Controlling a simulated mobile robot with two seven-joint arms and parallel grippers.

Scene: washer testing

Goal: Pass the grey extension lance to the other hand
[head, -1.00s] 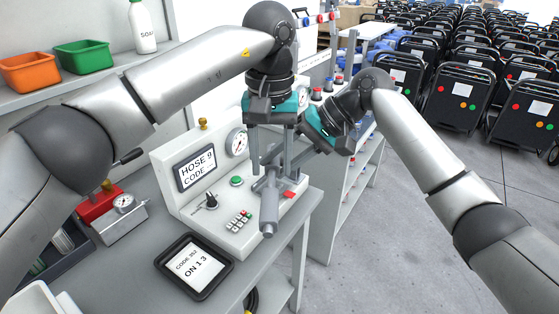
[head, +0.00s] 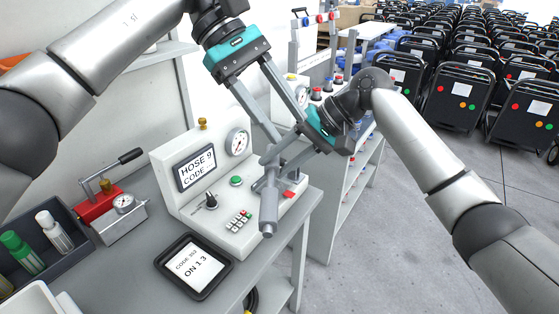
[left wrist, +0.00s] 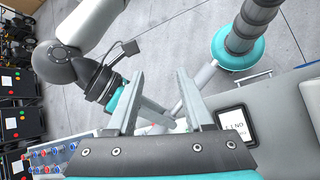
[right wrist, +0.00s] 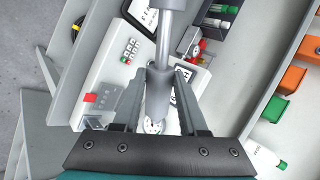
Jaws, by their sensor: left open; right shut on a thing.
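In the right wrist view the lance (right wrist: 160,85) runs between the two fingers, partly in front of the panel. My left gripper (head: 287,130) is open, above and behind the lance, with its fingers spread and tilted down to the right. In the left wrist view its open fingers (left wrist: 160,85) have nothing clearly between them.
The panel (head: 225,205) with its gauge and HOSE 9 screen stands on the grey bench under both grippers. A black tablet (head: 161,264) lies in front. A red hand pump (head: 100,208) and a bottle tray (head: 78,232) are at the left. Shelving stands behind my right gripper.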

